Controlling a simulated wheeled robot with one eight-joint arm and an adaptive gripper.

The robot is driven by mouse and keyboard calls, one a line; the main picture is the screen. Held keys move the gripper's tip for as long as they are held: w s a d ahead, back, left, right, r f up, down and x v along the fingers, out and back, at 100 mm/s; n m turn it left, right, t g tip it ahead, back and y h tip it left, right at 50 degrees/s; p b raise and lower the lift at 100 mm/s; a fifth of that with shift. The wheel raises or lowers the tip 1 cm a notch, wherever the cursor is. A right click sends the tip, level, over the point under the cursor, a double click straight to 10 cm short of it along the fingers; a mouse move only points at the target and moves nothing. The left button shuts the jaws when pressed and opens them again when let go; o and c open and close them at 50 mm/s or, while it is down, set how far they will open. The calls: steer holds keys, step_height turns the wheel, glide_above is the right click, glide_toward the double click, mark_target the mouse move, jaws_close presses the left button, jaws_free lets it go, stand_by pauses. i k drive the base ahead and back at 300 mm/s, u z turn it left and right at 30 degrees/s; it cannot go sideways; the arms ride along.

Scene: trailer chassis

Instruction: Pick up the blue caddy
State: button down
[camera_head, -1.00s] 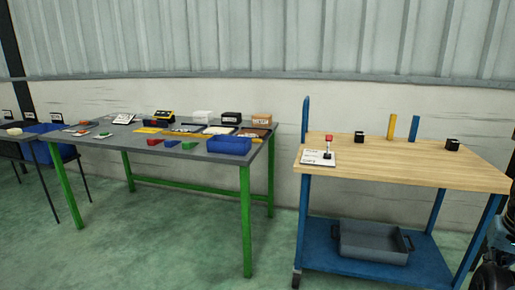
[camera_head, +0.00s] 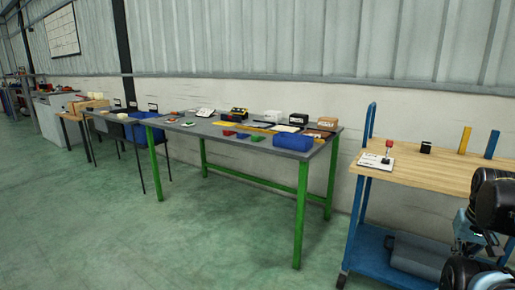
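A blue open box (camera_head: 293,142), which may be the caddy, sits on the front right part of the grey table top with green legs (camera_head: 250,148). More blue boxes (camera_head: 146,132) stand farther left, by the left end of that table, partly hidden behind it. I cannot tell from here which of these has a handle. My arm's dark links show at the right edge, away from the table. My gripper itself cannot be made out.
The floor in front is clear.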

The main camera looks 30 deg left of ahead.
mark_target(301, 143)
steer(key=u, duration=1.25)
steer(key=k, duration=1.3)
steer(key=z, duration=0.45)
steer(key=i, duration=0.55)
steer(key=z, duration=0.5)
steer(key=i, duration=1.05)
steer(key=u, duration=0.7)
steer(key=i, duration=0.7)
steer(key=u, duration=0.25)
